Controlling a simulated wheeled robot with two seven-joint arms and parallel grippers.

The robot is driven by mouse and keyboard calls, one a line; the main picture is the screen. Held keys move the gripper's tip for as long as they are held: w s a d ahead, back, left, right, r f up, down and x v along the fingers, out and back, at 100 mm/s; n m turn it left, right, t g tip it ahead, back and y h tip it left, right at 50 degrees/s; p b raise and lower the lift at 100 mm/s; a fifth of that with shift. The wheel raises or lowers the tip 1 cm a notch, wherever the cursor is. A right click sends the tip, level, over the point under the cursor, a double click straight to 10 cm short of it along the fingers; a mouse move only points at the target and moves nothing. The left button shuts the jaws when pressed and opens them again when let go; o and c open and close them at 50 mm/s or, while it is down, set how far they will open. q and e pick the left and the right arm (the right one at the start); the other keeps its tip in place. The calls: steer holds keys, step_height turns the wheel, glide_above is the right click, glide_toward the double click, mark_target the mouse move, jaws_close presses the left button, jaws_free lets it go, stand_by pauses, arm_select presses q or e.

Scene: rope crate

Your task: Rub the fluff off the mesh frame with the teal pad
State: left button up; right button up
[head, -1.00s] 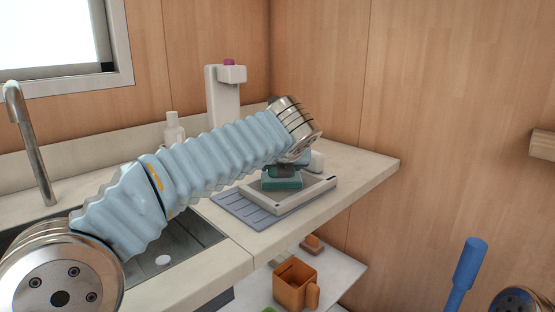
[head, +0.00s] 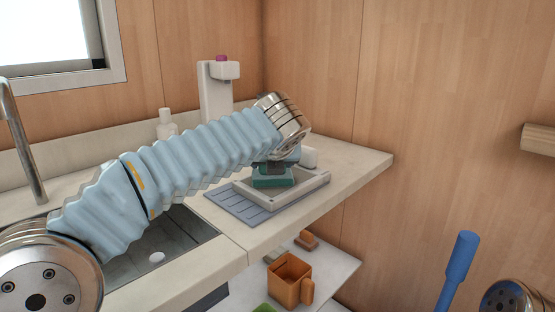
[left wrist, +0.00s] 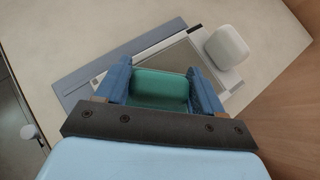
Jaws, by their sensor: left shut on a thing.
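My left gripper (head: 274,164) points down over the counter and is shut on the teal pad (head: 272,179). The left wrist view also shows the teal pad (left wrist: 160,88) between the blue fingers. The pad is over the mesh frame (head: 300,191), inside its pale rim; I cannot tell whether it touches the mesh. The frame lies flat on a grey-blue ribbed mat (head: 238,205). Part of its grey mesh (left wrist: 178,58) shows in the left wrist view beyond the pad. I cannot make out any fluff. My right gripper is not in view.
A white rounded block (head: 309,157) stands beside the frame's far side. A white dispenser (head: 215,95) and bottle (head: 166,124) stand at the back. The sink (head: 180,235) is left of the mat. An orange mug (head: 288,280) is on a lower shelf.

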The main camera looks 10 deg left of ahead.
arm_select(q)
steer(key=shift+s+a+f, duration=0.15)
steer(key=shift+f, duration=0.1)
steer(key=shift+w+d, duration=0.25)
steer(key=shift+d, duration=0.7)
steer(key=shift+a+p, duration=0.1)
steer(key=shift+p, duration=0.2)
steer(key=shift+w+a+r, duration=0.25)
steer(key=shift+w+a, duration=0.5)
steer(key=shift+a, duration=0.2)
